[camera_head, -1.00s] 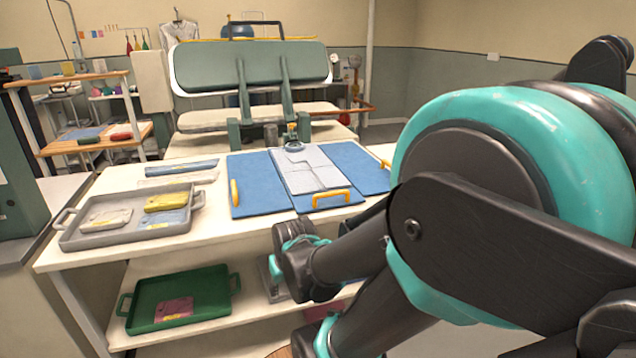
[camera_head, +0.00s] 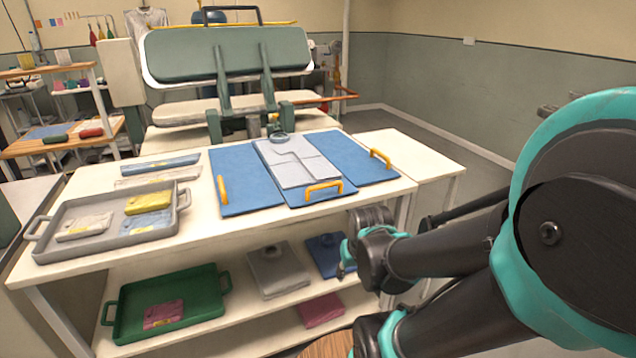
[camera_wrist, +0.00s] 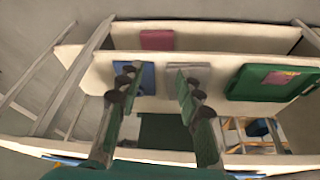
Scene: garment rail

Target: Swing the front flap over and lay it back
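A blue folding board (camera_head: 240,182) with several panels lies flat on the white table. A light grey folded garment (camera_head: 295,162) lies on its middle panel. The front flap (camera_head: 296,198) lies flat at the near edge with a yellow handle (camera_head: 323,190) standing up from it. The garment's near end reaches close to this flap. My gripper (camera_head: 345,262) is below the table top, in front of the lower shelf and apart from the board. In the wrist view my gripper (camera_wrist: 155,82) has its two fingers spread with nothing between them.
The left flap's handle (camera_head: 222,190) and the right flap's handle (camera_head: 380,158) stand at the sides. A grey tray (camera_head: 100,245) with packets is at the table's left. The lower shelf bears a green tray (camera_head: 190,285) and folded garments. A press (camera_head: 228,60) stands behind.

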